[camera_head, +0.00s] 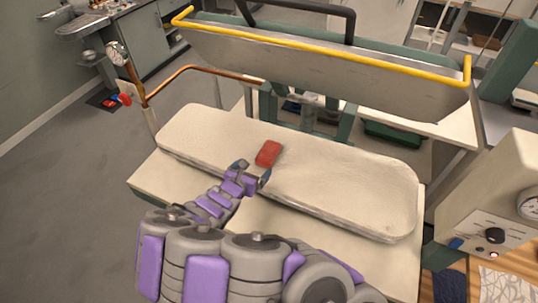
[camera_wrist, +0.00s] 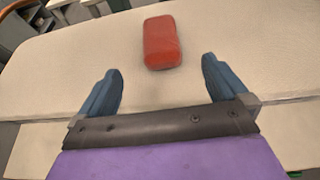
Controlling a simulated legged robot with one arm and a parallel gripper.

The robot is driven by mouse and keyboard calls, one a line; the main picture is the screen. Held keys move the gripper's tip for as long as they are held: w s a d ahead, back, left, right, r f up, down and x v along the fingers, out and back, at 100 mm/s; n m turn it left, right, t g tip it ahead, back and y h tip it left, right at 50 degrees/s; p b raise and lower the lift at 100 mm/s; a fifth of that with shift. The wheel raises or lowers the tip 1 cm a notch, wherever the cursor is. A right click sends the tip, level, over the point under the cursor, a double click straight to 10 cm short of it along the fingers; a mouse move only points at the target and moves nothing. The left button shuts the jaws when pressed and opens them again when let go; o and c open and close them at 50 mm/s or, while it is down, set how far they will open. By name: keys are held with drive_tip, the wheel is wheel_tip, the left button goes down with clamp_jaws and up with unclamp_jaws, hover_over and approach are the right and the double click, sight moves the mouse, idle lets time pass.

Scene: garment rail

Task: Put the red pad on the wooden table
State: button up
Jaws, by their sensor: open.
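The red pad (camera_head: 269,153) lies flat on the long cream padded board (camera_head: 350,188) of the press-like machine. In the wrist view the red pad (camera_wrist: 161,42) lies just beyond the fingertips, roughly midway between them. My gripper (camera_head: 254,178) is close to the pad on its near side, above the board's front edge. In the wrist view my gripper (camera_wrist: 160,78) has its two blue fingers wide apart with nothing between them. I cannot identify a wooden table for sure; a wood-coloured surface (camera_head: 451,286) shows in part at the lower right.
A raised metal press head (camera_head: 330,70) with a yellow rail hangs behind the board. A copper pipe (camera_head: 190,70) rises at the board's left. A control box (camera_head: 490,210) with a gauge stands at the right. Open grey floor (camera_head: 60,200) lies at the left.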

sight(264, 158)
drive_tip(key=b+x, duration=0.1)
drive_tip(key=x, duration=0.7)
drive_tip(key=shift+w+f, duration=0.1)
drive_tip(key=shift+w, duration=0.05)
drive_tip(key=x, duration=0.2)
drive_tip(key=b+x, duration=0.1)
drive_tip(key=x, duration=0.1)
drive_tip(key=shift+f, duration=0.4)
drive_tip(key=shift+w+d, duration=0.1)
drive_tip(key=shift+w, duration=0.3)
drive_tip(key=c, duration=1.2)
